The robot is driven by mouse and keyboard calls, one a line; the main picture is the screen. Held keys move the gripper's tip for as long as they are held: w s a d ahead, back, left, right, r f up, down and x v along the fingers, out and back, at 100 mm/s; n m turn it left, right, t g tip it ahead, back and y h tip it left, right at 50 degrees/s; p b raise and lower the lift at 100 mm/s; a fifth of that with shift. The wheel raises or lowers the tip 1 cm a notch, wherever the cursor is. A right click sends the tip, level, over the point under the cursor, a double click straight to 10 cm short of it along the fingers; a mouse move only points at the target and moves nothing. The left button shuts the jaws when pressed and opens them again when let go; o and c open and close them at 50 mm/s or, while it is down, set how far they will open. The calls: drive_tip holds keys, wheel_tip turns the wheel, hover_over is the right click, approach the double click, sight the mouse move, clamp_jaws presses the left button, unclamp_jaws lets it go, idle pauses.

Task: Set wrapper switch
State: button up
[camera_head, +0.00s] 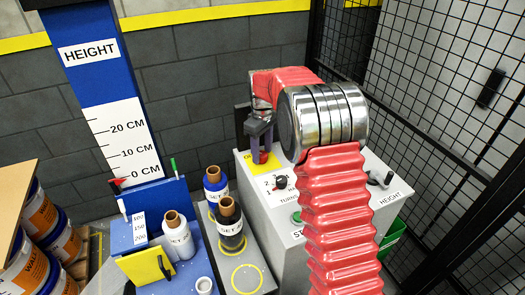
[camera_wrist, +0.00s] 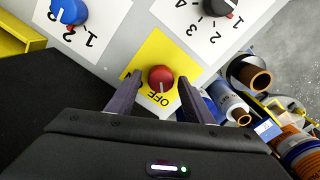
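The wrapper's grey control box (camera_head: 265,225) stands right of centre in the head view. A red knob (camera_wrist: 161,78) sits on a yellow label (camera_wrist: 158,48) marked OFF; its other marking is partly covered by my left finger. The red knob also shows in the head view (camera_head: 263,157), below my fingers. My gripper (camera_wrist: 159,84) is open, with one finger on each side of the red knob and gaps visible between. A black knob (camera_wrist: 218,7) on a numbered white label and a blue knob (camera_wrist: 70,11) marked 1 and 2 lie beyond.
A green button (camera_head: 296,217) and a HEIGHT handle (camera_head: 380,179) are on the box. Wrap rolls (camera_head: 230,222) stand left of it. A blue height gauge (camera_head: 105,85) and labelled pails (camera_head: 38,213) are farther left. Black mesh fence (camera_head: 440,90) closes the right.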

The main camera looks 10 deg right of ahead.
sight(262, 153)
idle(0.3)
wheel_tip(262, 153, up, 14)
drive_tip(key=shift+f, duration=0.15)
idle(0.4)
idle(0.4)
